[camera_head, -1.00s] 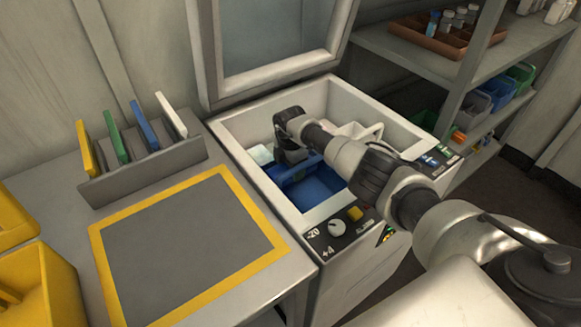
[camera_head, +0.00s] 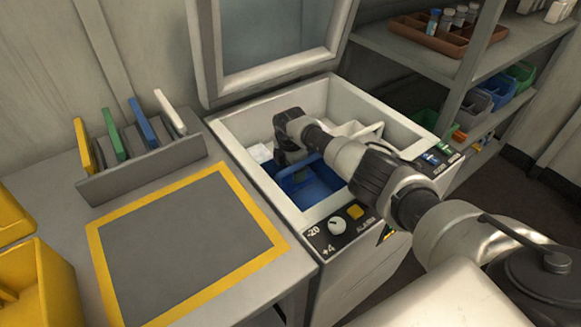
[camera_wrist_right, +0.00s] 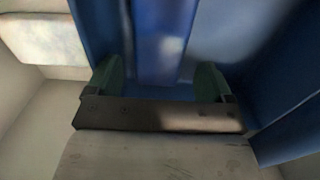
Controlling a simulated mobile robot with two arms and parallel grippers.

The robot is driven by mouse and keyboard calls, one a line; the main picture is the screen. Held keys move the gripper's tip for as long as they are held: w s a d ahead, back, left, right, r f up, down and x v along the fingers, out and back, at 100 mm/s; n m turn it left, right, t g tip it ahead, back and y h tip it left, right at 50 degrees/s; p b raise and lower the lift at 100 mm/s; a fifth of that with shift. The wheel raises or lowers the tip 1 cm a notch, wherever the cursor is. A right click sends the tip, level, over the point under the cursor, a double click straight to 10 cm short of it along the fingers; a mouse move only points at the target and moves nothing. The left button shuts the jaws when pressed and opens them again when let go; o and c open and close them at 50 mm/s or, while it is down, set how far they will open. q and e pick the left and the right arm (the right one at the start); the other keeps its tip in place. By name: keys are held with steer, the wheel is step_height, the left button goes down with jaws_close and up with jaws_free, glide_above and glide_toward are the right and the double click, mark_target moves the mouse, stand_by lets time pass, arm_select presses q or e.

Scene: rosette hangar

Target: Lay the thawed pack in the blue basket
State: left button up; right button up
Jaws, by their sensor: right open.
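The blue basket (camera_head: 318,192) sits inside an open white chest freezer (camera_head: 247,170). My right arm reaches into the freezer, and its gripper (camera_wrist_right: 160,82) is open over the blue basket. In the right wrist view its two green fingertips stand apart on either side of a blue strip (camera_wrist_right: 160,40), perhaps the basket's handle. No pack shows held between them. A pale block (camera_head: 260,153) lies at the freezer's left side, beside the basket; I cannot tell whether it is the thawed pack. My wrist hides part of the basket. My left gripper is not in view.
A white basket (camera_head: 372,130) stands right of my wrist in the freezer. The raised lid (camera_head: 275,72) is behind. Left is a table with a clear yellow-bordered mat (camera_head: 185,250), a rack (camera_head: 140,174) of coloured plates and yellow bins (camera_head: 38,285). Shelves stand right.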

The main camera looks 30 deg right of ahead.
mark_target(291, 179)
steer(key=shift+r, duration=0.1)
steer(key=shift+r+p, duration=0.35)
steer(key=shift+p, duration=0.05)
step_height(291, 179, up, 12)
steer(key=p, duration=0.1)
steer(key=shift+r+p, duration=0.15)
steer(key=shift+p, duration=0.15)
